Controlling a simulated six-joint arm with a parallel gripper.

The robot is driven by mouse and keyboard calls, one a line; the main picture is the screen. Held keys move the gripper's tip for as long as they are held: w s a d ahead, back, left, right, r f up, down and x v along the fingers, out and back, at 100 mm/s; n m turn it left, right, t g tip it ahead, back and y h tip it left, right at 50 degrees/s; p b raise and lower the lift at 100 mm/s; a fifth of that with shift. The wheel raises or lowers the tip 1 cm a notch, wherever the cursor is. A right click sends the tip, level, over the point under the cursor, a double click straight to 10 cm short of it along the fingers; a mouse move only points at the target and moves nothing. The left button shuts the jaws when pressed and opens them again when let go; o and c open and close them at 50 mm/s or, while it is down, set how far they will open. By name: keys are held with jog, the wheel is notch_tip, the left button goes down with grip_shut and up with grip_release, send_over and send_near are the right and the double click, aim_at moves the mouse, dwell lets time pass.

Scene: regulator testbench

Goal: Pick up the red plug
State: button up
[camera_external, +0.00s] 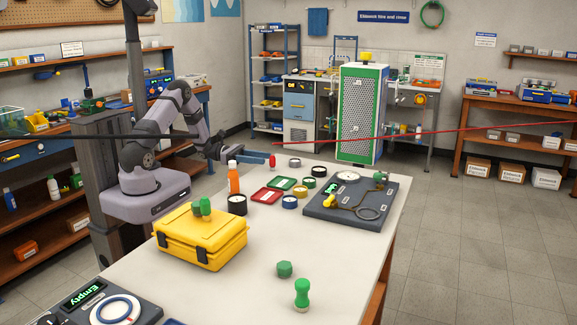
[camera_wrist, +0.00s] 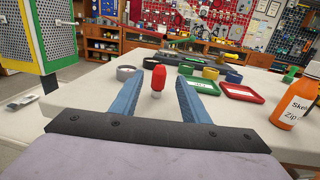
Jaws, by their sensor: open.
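The red plug (camera_external: 272,161) is at the table's far left edge in the external view. In the wrist view the red plug (camera_wrist: 158,77) is upright, with a red faceted top and a pale lower part. My gripper (camera_external: 262,157) is low beside it in the external view. In the wrist view my gripper (camera_wrist: 157,92) is open, its two blue fingers to the left and right of the plug with a visible gap on each side. Whether the plug is fully between the fingertips or just beyond them is hard to tell.
An orange bottle (camera_external: 234,178), a red tray (camera_external: 267,195), a green tray (camera_external: 281,183) and several rings stand near the gripper. A yellow case (camera_external: 200,240) and a dark test plate (camera_external: 335,212) are on the white table (camera_external: 262,262). Green pieces (camera_external: 302,294) stand at the front.

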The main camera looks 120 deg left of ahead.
aim_at(273, 166)
jog(key=shift+w+a+f+p, duration=0.1)
jog(key=shift+w+p, duration=0.2)
jog(key=shift+w, duration=0.55)
jog(key=shift+w+a+r+p, duration=0.15)
jog(key=shift+w+p, duration=0.1)
jog(key=shift+w, duration=0.65)
jog(key=shift+w+a+f+p, duration=0.15)
jog(key=shift+w+p, duration=0.15)
jog(key=shift+w, duration=0.55)
jog(key=shift+c, duration=0.7)
grip_shut()
